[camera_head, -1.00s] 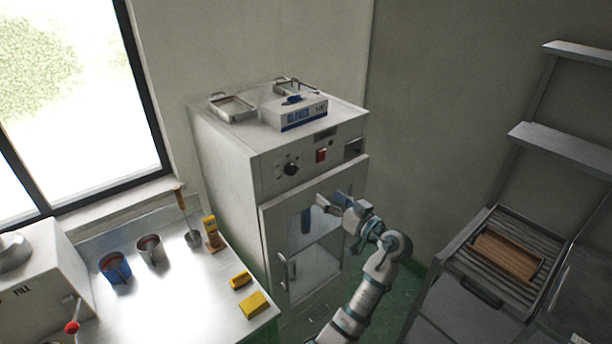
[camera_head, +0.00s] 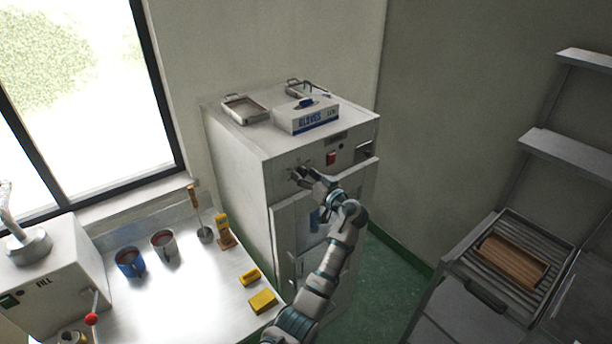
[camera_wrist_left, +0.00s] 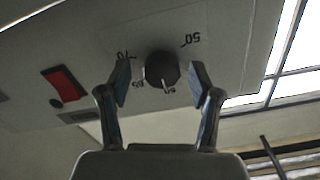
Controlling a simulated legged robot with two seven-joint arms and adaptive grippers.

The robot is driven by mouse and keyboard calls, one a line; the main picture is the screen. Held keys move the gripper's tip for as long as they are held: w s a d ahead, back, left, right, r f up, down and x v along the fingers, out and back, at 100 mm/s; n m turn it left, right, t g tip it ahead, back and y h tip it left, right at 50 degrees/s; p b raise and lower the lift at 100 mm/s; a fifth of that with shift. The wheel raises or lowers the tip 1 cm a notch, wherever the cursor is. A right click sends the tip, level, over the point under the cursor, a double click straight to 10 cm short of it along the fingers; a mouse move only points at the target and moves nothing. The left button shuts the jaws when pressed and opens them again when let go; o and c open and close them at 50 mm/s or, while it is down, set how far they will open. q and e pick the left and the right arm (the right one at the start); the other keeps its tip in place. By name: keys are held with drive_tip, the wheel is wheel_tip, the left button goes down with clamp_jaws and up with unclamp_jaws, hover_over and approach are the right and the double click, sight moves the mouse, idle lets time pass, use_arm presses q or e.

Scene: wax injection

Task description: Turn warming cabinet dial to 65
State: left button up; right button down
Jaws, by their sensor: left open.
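The white warming cabinet (camera_head: 235,175) stands against the back wall. Its black dial (camera_wrist_left: 161,70) shows in the left wrist view, with printed numbers around it, including 50, 70 and 65. A light pointer mark is on the dial's lower edge, toward a number beside 65 that is too small to read surely. My left gripper (camera_wrist_left: 160,84) is open, with one finger on each side of the dial in that view; I cannot tell if they touch it. In the head view the left gripper (camera_head: 306,176) is at the control panel and mostly hides the dial. My right gripper is not in view.
A red switch (camera_head: 331,159) is right of the dial. A glove box (camera_head: 306,118) and metal trays (camera_head: 246,110) sit on the cabinet. A steel table (camera_head: 190,290) with cups and yellow blocks stands to the left. A rack (camera_head: 480,290) stands at right.

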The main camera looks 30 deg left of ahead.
use_arm(q)
drive_tip(key=shift+d, duration=0.1)
drive_tip(key=shift+c, duration=1.2)
drive_tip(key=shift+s+r, duration=0.1)
drive_tip(key=c, duration=0.9)
drive_tip(key=shift+m, duration=0.3)
drive_tip(key=m, duration=0.2)
drive_tip(key=shift+m+p, duration=0.3)
drive_tip(key=shift+p, duration=0.1)
drive_tip(key=m+p, duration=0.1)
drive_tip(key=m, duration=0.1)
drive_tip(key=shift+m, duration=0.3)
drive_tip(key=m+p, duration=0.3)
drive_tip(key=m, duration=0.3)
drive_tip(key=shift+p, duration=0.3)
